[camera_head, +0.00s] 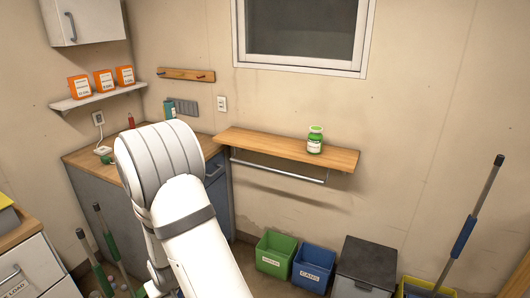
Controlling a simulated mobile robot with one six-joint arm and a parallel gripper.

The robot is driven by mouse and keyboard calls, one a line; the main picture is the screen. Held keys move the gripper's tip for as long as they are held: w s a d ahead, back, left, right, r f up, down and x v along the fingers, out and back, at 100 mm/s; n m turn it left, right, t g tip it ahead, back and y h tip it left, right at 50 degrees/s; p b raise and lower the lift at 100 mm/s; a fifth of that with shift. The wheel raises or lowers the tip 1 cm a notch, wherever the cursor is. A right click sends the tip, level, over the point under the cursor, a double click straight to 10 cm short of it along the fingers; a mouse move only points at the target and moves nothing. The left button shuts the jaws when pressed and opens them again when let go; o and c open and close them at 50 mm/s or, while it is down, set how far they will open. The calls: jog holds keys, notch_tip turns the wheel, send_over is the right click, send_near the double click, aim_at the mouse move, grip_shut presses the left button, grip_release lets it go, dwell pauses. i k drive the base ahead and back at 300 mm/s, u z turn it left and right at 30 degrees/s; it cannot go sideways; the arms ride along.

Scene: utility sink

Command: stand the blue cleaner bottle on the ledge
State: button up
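The wooden ledge (265,143) is fixed to the back wall below the window, with a metal rail under it. A green jar (315,140) with a white label stands upright on its right part. The rest of the ledge's top is bare. I cannot make out a blue cleaner bottle. A small teal item (170,109) stands at the back of the corner counter, partly hidden by my arm, and I cannot tell what it is. My white arm fills the lower middle of the view. My gripper is out of view.
A red bottle (131,121) stands on the corner counter (88,158). A small shelf (98,97) above holds orange boxes. On the floor are a green bin (275,254), a blue bin (313,268) and a dark-lidded bin (366,266). A blue-gripped handle (465,235) leans at right.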

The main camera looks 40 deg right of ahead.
aim_at(331, 154)
jog(key=u, duration=0.05)
jog(key=i, duration=1.35)
jog(key=z, duration=0.95)
jog(key=i, duration=0.7)
jog(key=z, duration=1.9)
jog(key=k, duration=0.75)
